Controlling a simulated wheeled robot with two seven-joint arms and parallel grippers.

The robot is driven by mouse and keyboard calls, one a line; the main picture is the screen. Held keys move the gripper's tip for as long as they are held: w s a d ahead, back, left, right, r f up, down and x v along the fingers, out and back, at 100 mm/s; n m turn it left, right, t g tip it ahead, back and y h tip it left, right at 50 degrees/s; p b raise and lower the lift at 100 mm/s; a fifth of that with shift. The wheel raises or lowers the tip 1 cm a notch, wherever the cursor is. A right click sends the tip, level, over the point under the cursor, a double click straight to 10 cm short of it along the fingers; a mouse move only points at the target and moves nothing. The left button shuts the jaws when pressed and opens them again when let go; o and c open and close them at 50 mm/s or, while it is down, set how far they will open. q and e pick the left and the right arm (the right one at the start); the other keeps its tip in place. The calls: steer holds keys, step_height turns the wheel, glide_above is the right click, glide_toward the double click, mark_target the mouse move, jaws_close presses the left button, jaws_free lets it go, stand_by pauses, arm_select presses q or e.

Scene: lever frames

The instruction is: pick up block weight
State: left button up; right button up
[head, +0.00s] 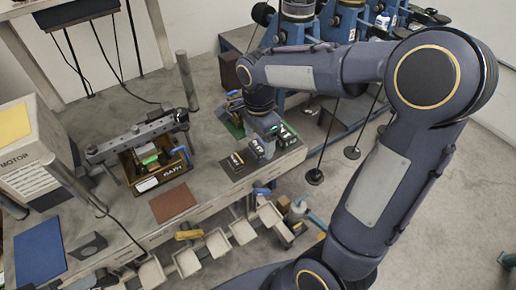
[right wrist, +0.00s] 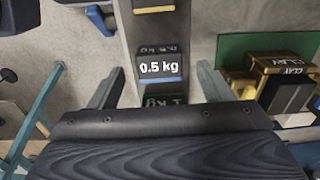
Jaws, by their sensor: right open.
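My right gripper (head: 262,150) is open and low over a row of dark block weights near the bench's right end. In the right wrist view its two fingers (right wrist: 160,90) stand apart. A dark block marked 1 kg (right wrist: 165,99) lies between them, partly hidden by the gripper body. A block marked 0.5 kg (right wrist: 160,66) lies just beyond it. Another block with a yellow band (right wrist: 153,5) is cut off at the top edge. In the head view, a dark block (head: 236,162) sits left of the gripper. My left gripper is not in view.
A box marked CLAY (right wrist: 285,64) stands on a green board (right wrist: 232,50) beside the gripper. A lever frame with a tray (head: 158,172) stands on the bench further left. Small bins (head: 216,243) hang along the bench's front edge. A brown mat (head: 174,204) lies flat.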

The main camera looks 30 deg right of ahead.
steer(key=shift+f, duration=1.45)
steer(key=c, duration=1.3)
steer(key=shift+r, duration=0.1)
steer(key=shift+c, duration=0.6)
steer(key=shift+r, duration=0.1)
